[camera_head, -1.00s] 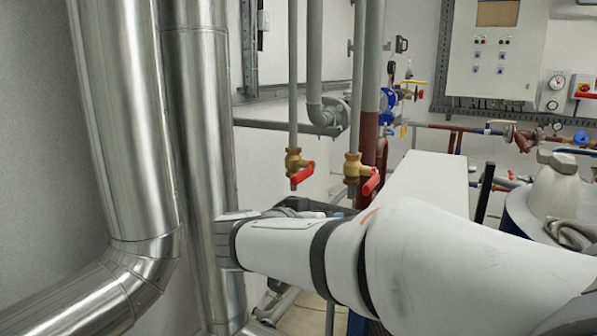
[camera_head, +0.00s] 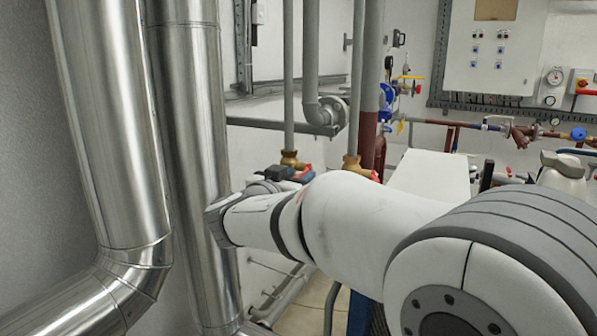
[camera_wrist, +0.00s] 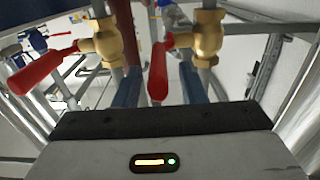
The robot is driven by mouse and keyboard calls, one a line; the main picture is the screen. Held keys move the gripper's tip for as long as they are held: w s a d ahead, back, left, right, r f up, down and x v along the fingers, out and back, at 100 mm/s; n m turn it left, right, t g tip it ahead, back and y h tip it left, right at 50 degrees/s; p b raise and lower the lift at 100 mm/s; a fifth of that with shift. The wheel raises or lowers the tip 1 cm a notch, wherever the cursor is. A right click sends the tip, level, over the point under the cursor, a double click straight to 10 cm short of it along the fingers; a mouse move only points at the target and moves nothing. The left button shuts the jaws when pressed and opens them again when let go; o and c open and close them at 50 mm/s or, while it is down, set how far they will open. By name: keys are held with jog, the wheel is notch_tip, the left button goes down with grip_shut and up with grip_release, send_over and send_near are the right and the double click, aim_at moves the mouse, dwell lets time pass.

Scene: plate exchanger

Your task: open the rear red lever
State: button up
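Two brass valves with red levers hang on vertical grey pipes. In the head view the left, seemingly farther valve (camera_head: 291,160) has its red lever (camera_head: 306,174) partly hidden by the dark end of my arm. The right valve (camera_head: 352,162) shows only a bit of its red lever (camera_head: 374,176). In the wrist view one red lever (camera_wrist: 158,74) points toward the camera, between the two blue-grey fingers of my gripper (camera_wrist: 160,86). The fingers are apart, and I see no clear contact. The other red lever (camera_wrist: 45,70) lies outside the fingers, to the left.
Large shiny ducts (camera_head: 112,130) stand left of my arm. A grey horizontal pipe (camera_head: 270,124) runs behind the valves. A white box-like surface (camera_head: 430,175) lies to the right. A control panel (camera_head: 495,50) is on the back wall.

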jog(key=shift+w+d, duration=0.2)
jog(key=shift+w, duration=0.15)
jog(key=shift+c, duration=0.5)
grip_shut()
